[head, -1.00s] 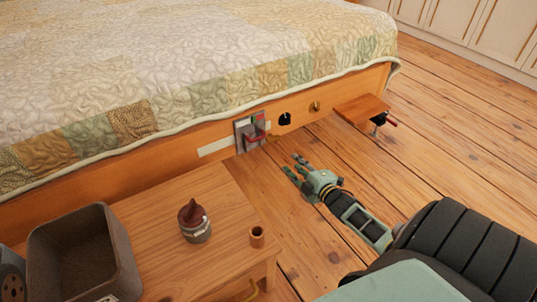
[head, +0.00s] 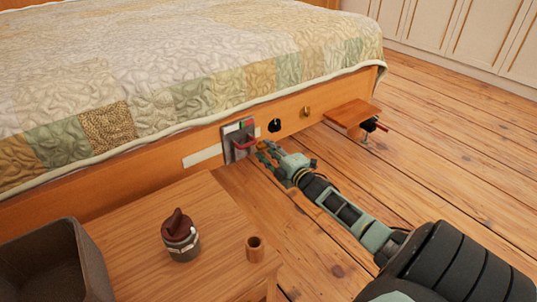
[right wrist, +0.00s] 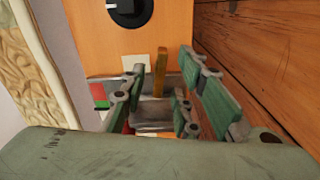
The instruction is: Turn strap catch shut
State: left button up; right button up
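The strap catch is a grey metal plate (head: 228,152) with a red lever (head: 244,144), on the bed's wooden side rail. Small green and red marks show at its top. In the right wrist view the plate (right wrist: 152,118) is partly hidden behind my fingers. A tan upright tab (right wrist: 160,73) stands between the fingers in that view. My right gripper (head: 263,151) is open, its fingertips close to the catch's right side. It also shows in the right wrist view (right wrist: 165,98); I cannot tell whether it touches the catch. My left gripper is out of view.
A black knob (head: 274,126) and brass fitting (head: 306,112) sit right of the catch on the rail. A wooden shelf (head: 350,113) with a clamp juts out farther right. A low table (head: 130,230) holds a dark-topped jar (head: 181,240), wooden cup (head: 255,249) and brown bin (head: 85,250).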

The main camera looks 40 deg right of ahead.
jog(key=shift+w, duration=0.15)
grip_shut()
